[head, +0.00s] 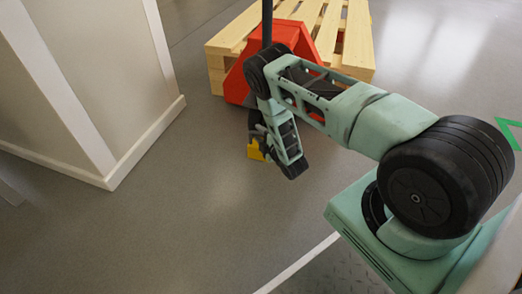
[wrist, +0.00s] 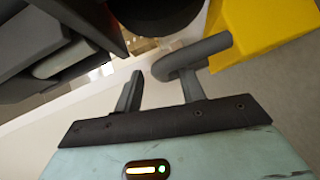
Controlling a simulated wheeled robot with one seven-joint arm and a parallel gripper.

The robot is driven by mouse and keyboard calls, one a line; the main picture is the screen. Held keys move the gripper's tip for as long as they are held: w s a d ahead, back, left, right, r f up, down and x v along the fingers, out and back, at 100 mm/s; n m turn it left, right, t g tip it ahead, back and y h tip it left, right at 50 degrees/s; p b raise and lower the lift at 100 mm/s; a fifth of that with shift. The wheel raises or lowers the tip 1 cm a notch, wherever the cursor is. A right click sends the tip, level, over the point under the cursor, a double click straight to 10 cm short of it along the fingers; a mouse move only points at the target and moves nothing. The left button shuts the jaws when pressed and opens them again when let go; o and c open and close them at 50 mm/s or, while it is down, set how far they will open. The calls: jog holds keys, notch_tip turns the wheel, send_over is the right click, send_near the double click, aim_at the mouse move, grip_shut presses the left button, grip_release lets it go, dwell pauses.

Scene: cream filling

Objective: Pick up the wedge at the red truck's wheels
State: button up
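The yellow wedge (head: 255,151) is on the grey floor in front of the red truck (head: 274,38), partly hidden by my arm in the head view. In the wrist view the wedge (wrist: 262,28) fills the upper right, and a bent grey handle (wrist: 205,52) reaches left from it. My gripper (wrist: 158,82) is open, with its two fingers apart. The bent end of the handle shows at the gap between the fingertips, overlapping the right finger. I cannot tell whether they touch. A black round part (wrist: 155,12), perhaps a wheel, shows above the handle.
A wooden pallet (head: 345,35) rests on the truck at the back. A beige wall corner (head: 95,90) stands at the left. Open grey floor (head: 190,200) lies between the wall and my base. A white line (head: 300,262) crosses the floor in front.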

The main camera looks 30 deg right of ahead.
jog(key=shift+w+d+f+b, duration=0.15)
jog(key=shift+w+f+b, duration=0.1)
jog(key=shift+w+b, duration=0.25)
jog(key=shift+w+d+f+b, duration=0.1)
jog(key=shift+w+f+b, duration=0.15)
jog(key=shift+w, duration=0.35)
jog(key=shift+w+r, duration=0.15)
jog(key=shift+w, duration=0.4)
grip_shut()
